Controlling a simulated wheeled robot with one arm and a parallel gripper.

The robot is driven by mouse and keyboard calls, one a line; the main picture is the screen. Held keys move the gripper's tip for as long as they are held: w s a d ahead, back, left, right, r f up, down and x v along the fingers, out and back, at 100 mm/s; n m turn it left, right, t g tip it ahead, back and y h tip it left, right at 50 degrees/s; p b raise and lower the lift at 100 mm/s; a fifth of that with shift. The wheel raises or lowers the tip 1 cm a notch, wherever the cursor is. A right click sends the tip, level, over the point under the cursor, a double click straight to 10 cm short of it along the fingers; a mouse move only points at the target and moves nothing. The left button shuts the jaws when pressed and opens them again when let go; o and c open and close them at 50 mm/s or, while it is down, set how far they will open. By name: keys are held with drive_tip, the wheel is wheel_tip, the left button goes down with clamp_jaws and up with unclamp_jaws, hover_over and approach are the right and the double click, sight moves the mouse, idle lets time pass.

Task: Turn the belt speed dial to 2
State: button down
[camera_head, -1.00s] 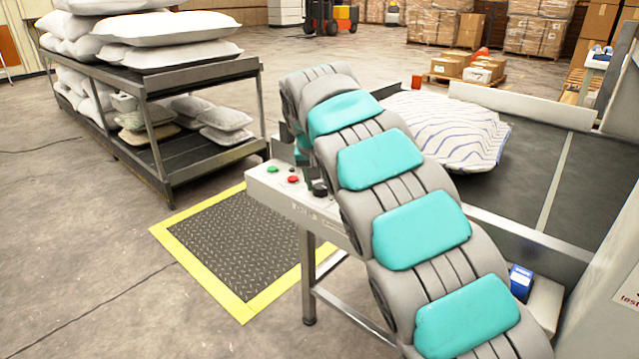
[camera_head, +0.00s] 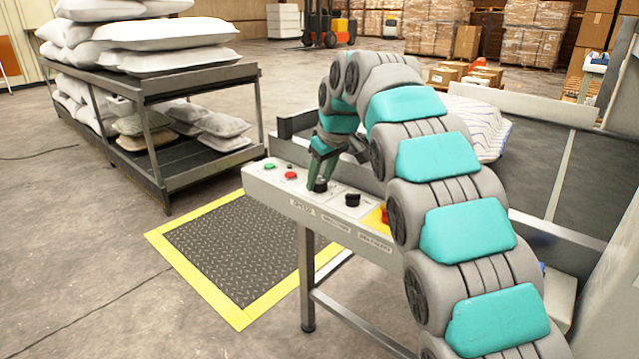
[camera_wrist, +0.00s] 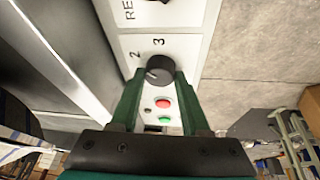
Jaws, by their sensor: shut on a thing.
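The belt speed dial (camera_wrist: 159,68) is a round black knob on the pale control panel (camera_wrist: 121,15). In the wrist view it sits between my two green fingertips, and my gripper (camera_wrist: 154,76) is shut on it. The printed figures 2 and 3 show beside the knob; I cannot tell surely where its pointer stands. In the head view my gripper (camera_head: 320,176) reaches down onto the dial (camera_head: 319,186), above the SPEED label. The fingers hide part of the dial there.
A second black knob (camera_head: 352,200) and a red stop button on yellow (camera_head: 384,213) lie to the right on the panel. A green button (camera_head: 270,167) and a red button (camera_head: 291,175) lie to the left. A pillow shelf (camera_head: 200,75) stands further left.

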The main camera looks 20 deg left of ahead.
sight(330, 195)
drive_tip(key=shift+n+g+b, duration=0.3)
drive_tip(key=shift+n+b, duration=0.1)
drive_tip(key=shift+n, duration=0.7)
drive_tip(key=shift+c, duration=1.9)
unclamp_jaws()
drive_tip(key=shift+d+r, duration=0.1)
drive_tip(key=shift+r, duration=0.05)
drive_tip(key=p+v, duration=0.1)
drive_tip(key=v, duration=0.6)
drive_tip(key=shift+d+r, duration=0.25)
